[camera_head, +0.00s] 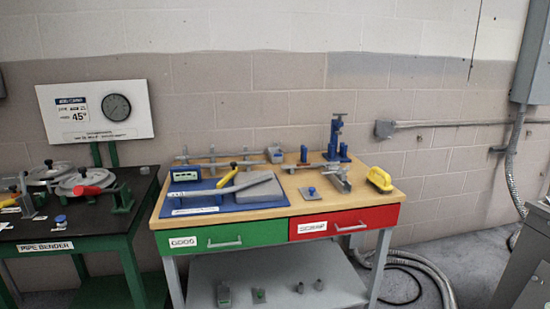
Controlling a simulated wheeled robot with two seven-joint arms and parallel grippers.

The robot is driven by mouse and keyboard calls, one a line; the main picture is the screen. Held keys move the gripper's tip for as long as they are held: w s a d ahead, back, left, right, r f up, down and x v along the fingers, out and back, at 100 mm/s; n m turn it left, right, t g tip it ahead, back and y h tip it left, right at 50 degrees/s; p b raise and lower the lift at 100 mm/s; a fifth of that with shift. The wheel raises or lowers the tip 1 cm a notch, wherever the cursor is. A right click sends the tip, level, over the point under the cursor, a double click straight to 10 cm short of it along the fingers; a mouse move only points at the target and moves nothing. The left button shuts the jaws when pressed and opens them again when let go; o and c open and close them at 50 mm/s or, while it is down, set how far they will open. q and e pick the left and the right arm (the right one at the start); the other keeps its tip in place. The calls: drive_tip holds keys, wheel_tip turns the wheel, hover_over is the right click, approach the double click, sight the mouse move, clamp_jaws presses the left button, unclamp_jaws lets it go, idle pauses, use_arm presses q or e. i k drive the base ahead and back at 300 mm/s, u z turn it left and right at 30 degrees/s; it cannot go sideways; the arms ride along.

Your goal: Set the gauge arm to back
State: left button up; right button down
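No part is clearly marked as the gauge arm. On the wooden bench, a blue base (198,202) carries a small display box (185,174), a grey plate (259,188) and a long grey bar (222,189). A yellow-tipped lever (228,175) slants up to the right above the bar. This may be the gauge arm, but I cannot tell its setting. A round dark gauge (116,107) is on the white wall panel (142,116) at left. Neither of my grippers is in view.
The bench has a green drawer (220,236) and a red drawer (344,222). A blue upright tool (336,138), a grey clamp (340,180) and a yellow-handled block (380,179) stand at its right. A black pipe bender table (66,225) is at left. Floor conduit lies at right.

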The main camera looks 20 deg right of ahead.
sight(221, 184)
drive_tip(key=z, duration=0.55)
drive_tip(key=i, duration=0.75)
drive_tip(key=z, duration=0.25)
